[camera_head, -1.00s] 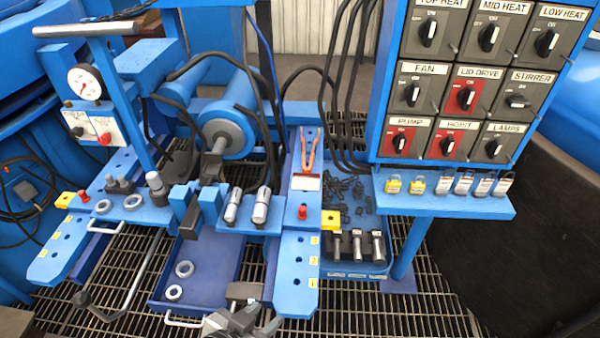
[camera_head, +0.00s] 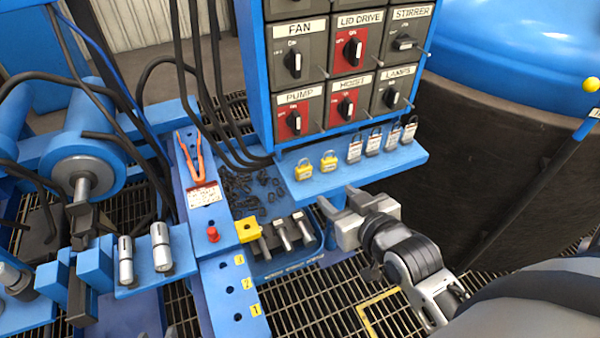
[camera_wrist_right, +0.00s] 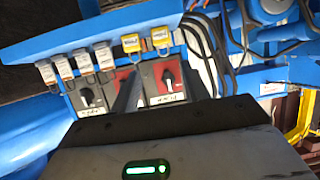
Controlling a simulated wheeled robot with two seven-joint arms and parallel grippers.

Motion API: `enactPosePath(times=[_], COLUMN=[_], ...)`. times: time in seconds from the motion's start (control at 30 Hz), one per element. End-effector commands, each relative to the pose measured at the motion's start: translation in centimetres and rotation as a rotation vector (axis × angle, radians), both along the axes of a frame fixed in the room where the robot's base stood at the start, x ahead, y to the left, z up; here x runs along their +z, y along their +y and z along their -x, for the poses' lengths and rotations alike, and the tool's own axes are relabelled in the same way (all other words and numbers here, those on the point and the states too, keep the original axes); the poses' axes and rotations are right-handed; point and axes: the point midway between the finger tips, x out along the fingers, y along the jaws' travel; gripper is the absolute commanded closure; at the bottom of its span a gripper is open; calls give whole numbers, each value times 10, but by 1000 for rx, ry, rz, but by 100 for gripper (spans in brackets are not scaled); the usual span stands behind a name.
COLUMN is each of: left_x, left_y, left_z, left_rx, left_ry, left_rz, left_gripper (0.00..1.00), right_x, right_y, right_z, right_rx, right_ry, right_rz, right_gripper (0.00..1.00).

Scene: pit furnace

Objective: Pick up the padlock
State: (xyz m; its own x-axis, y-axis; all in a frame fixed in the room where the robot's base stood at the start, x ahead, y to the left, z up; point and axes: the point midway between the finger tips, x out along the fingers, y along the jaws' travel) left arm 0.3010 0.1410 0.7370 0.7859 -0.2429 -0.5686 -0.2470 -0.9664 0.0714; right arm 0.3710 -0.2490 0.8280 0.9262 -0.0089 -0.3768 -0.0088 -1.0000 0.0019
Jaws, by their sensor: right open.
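Two are yellow (camera_head: 303,171) (camera_head: 329,162). The right wrist view shows the yellow padlocks (camera_wrist_right: 131,43) and white ones (camera_wrist_right: 104,56) beyond my wrist. My right gripper (camera_head: 345,204) is open and empty, in front of and below the shelf edge, apart from the padlocks. My left gripper is not clearly in view.
The switch panel (camera_head: 345,60) rises behind the shelf. A red hasp (camera_head: 196,160) with a tag lies on a blue bench. A large dark vessel (camera_head: 490,150) stands right.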

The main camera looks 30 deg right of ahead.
Motion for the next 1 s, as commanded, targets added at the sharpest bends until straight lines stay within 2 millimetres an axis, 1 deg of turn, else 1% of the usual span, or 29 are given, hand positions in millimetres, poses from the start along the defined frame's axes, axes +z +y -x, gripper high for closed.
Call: enactPosePath(times=[0.2,0.3,0.4,0.5,0.67,0.9,1.0], left_x=[0,-1,-2,-3,-2,-4,-3], left_y=[-1,-1,-1,-1,-1,-2,-2], left_z=[0,0,0,0,-1,-1,-1], left_rx=[2,3,3,4,4,5,6], left_ry=[0,-1,-1,-1,-3,-5,-6], left_rz=[4,7,10,11,12,17,19], left_gripper=[64,64,64,64,64,64,64], right_x=[-16,-25,-31,-35,-39,-53,-56], right_y=[1,1,1,1,2,2,2], right_z=[-44,-63,-77,-86,-95,-128,-135], right_rx=[2,3,3,3,3,4,4], right_ry=[0,1,2,3,3,3,3], right_rz=[-2,-3,-3,-2,-2,-4,-3], right_gripper=[55,55,55,55,55,55,55])
